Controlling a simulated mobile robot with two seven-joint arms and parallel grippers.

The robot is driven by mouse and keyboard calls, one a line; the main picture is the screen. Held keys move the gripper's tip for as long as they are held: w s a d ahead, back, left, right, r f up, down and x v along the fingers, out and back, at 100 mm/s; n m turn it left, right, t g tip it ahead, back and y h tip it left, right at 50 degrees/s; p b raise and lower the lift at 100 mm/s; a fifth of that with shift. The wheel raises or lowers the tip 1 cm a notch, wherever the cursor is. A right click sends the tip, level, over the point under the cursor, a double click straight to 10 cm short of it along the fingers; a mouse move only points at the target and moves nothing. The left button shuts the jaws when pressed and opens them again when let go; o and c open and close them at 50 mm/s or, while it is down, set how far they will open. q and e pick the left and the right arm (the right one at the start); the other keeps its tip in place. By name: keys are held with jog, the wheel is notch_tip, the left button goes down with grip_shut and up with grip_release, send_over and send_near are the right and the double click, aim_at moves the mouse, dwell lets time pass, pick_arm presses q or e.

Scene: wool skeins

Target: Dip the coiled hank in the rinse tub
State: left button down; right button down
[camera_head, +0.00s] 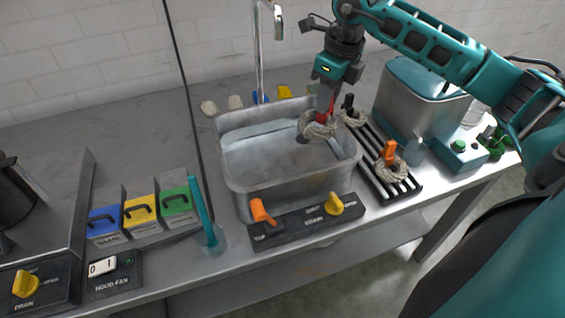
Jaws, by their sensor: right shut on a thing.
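The coiled hank (313,131), a pale loop with a red part at its top, hangs from my right gripper (325,112), which is shut on it. It shows over the back right part of the rinse tub (240,176), a grey metal basin with water in it. A dark patch lies on the water just below left of the hank. The hank looks above the water, but I cannot tell its exact height. The gripper points down, and its fingertips are partly hidden at the red part. My left gripper is not in view.
A dark slatted rack (372,171) right of the tub holds a hank with an orange holder (389,153) and one with a black holder (348,103). A tap (260,60) stands behind the tub. A knob panel (300,222) is in front. A lidded metal container (415,100) stands back right.

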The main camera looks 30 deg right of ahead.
dwell(0.4)
jog(key=shift+r, duration=1.5)
